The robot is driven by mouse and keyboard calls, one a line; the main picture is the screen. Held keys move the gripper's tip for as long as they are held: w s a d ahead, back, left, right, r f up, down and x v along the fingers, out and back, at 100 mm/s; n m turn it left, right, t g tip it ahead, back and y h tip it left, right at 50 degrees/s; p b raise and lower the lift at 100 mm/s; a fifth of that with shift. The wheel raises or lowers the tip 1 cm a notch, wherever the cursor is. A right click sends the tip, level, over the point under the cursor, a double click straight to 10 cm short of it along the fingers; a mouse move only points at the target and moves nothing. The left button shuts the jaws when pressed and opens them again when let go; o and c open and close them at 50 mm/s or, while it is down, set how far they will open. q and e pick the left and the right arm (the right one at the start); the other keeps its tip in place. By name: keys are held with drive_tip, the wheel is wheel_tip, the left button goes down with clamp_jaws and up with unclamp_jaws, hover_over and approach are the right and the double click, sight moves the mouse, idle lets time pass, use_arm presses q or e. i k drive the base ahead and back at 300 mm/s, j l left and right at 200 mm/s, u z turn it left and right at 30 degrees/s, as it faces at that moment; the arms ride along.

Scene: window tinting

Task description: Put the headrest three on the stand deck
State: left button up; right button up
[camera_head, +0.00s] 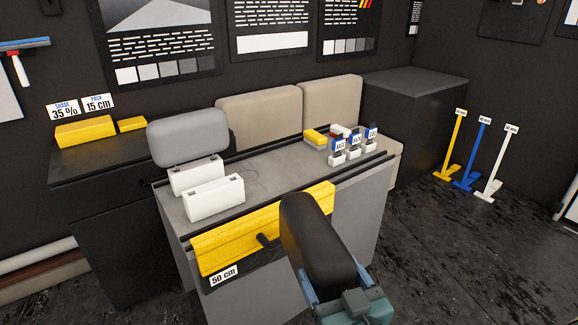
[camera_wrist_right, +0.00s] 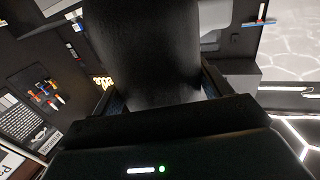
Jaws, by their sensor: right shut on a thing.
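A black padded headrest (camera_head: 316,240) is held in my right gripper (camera_head: 336,284), in front of the grey stand deck (camera_head: 262,170). The gripper's fingers are shut on its near, lower end. The headrest fills the middle of the right wrist view (camera_wrist_right: 145,50), between the fingers (camera_wrist_right: 160,95). A grey headrest (camera_head: 187,137) sits above a white slotted block (camera_head: 196,175) at the deck's left. A second white block (camera_head: 214,199) in front has nothing on it. I cannot read a number on either headrest. My left gripper is not in view.
A yellow ledge (camera_head: 225,245) labelled 50 cm, with a black handle, runs along the deck's front. Small labelled bottles (camera_head: 354,143) and a yellow block (camera_head: 314,137) stand at the deck's right. Beige cushions (camera_head: 259,118) rise behind. The middle of the deck is clear.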

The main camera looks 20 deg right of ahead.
sight(283, 173)
drive_tip(key=i+l, duration=0.15)
drive_tip(key=l, duration=0.25)
drive_tip(key=i+l, duration=0.15)
drive_tip(key=l, duration=0.2)
drive_tip(key=i+l, duration=0.1)
drive_tip(key=l, duration=0.3)
drive_tip(key=i+l, duration=0.15)
drive_tip(key=l, duration=0.2)
